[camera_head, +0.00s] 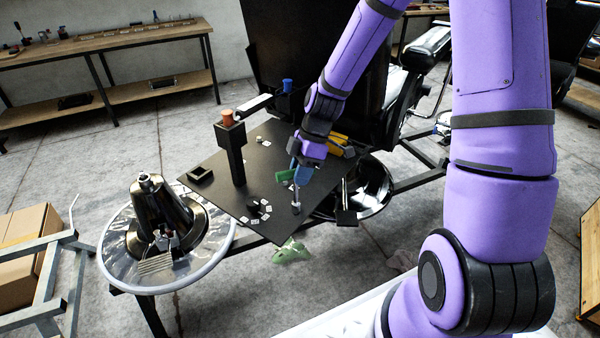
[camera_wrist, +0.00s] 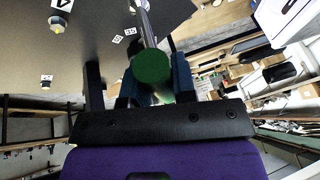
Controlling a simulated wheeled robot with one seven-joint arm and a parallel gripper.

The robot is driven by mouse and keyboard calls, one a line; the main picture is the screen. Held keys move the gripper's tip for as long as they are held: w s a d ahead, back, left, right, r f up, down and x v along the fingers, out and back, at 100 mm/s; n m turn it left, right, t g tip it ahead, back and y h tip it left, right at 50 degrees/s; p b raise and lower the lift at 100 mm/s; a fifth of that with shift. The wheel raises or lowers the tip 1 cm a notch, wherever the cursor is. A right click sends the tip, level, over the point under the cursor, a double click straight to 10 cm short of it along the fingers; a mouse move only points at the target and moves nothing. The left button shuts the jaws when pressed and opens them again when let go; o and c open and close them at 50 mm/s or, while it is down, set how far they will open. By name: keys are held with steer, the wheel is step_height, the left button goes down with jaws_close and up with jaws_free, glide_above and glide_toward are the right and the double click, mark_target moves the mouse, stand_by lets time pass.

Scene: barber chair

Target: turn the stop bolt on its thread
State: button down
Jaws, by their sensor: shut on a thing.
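The stop bolt appears as a round green head (camera_wrist: 152,66) on a bright metal shank (camera_wrist: 146,22) in the wrist view, with the shank running up toward the black board. In the head view its thin shank stands near the board's front edge, and a green part (camera_head: 285,176) shows beside my fingers. My gripper (camera_head: 299,176) comes down from above, its blue fingers shut around the bolt's head. In the wrist view the fingers of my gripper (camera_wrist: 155,88) lie on both sides of the green head. The thread itself is too small to make out.
The black board (camera_head: 205,165) carries a black post with an orange top (camera_head: 227,117), a small open black box (camera_head: 199,174) and several white number tags. A dark cone (camera_head: 160,212) stands on a round tray at left.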

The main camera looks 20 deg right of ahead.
steer(key=n, duration=0.1)
steer(key=n+g, duration=0.1)
steer(key=n, duration=0.1)
steer(key=n+h, duration=0.1)
steer(key=shift+w+g, duration=0.25)
steer(key=shift+g, duration=0.05)
steer(key=shift+n, duration=0.3)
steer(key=n, duration=0.2)
steer(key=n+g+h, duration=0.1)
steer(key=n, duration=0.1)
steer(key=shift+w+a+h, duration=0.1)
steer(key=shift+w+h, duration=0.1)
steer(key=shift+h, duration=0.1)
steer(key=n+h, duration=0.1)
steer(key=n, duration=0.1)
steer(key=n+h, duration=0.1)
steer(key=n, duration=0.2)
steer(key=shift+w+a+g, duration=0.1)
steer(key=shift+a+g, duration=0.05)
steer(key=shift+g, duration=0.25)
